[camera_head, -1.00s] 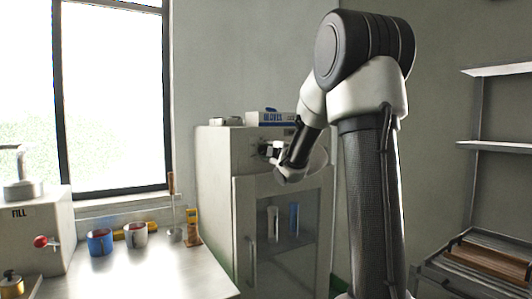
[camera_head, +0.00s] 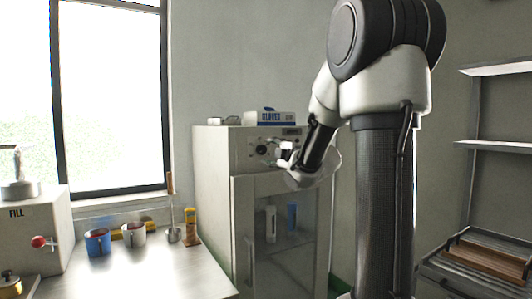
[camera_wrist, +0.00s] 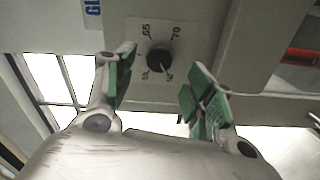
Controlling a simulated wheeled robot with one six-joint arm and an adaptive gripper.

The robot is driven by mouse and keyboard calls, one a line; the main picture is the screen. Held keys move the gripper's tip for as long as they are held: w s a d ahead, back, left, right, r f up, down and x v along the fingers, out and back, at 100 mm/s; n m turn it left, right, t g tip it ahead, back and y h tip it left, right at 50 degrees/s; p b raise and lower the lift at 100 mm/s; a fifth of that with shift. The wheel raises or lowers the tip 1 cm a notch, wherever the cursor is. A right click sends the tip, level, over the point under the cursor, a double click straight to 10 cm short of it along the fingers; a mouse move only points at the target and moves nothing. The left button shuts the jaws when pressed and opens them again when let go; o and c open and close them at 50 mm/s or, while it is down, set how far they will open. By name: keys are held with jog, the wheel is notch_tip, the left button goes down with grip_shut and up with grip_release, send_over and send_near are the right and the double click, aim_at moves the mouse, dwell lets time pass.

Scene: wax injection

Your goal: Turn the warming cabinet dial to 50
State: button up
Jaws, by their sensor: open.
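The warming cabinet (camera_head: 213,165) stands against the wall, with its black dial (camera_head: 260,150) on the upper front panel. In the wrist view the dial (camera_wrist: 158,59) is a round black knob on a pale plate with printed numbers; 65 and 70 are readable above it, while the smaller marks below are hard to read. A light pointer line shows at the knob's lower right. My gripper (camera_head: 284,156) is just right of the dial in the head view. In the wrist view my gripper (camera_wrist: 161,66) is open, its green-padded fingers either side of the knob with gaps, holding nothing.
A glove box (camera_head: 270,118) lies on top of the cabinet. The cabinet's glass door (camera_head: 275,245) is shut, with bottles behind it. The bench at left holds a blue cup (camera_head: 98,242), a grey cup (camera_head: 134,235) and a FILL machine (camera_head: 35,225). A shelf rack (camera_head: 490,145) stands at right.

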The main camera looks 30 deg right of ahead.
jog(key=s, duration=0.6)
jog(key=shift+s, duration=0.25)
jog(key=shift+d, duration=0.15)
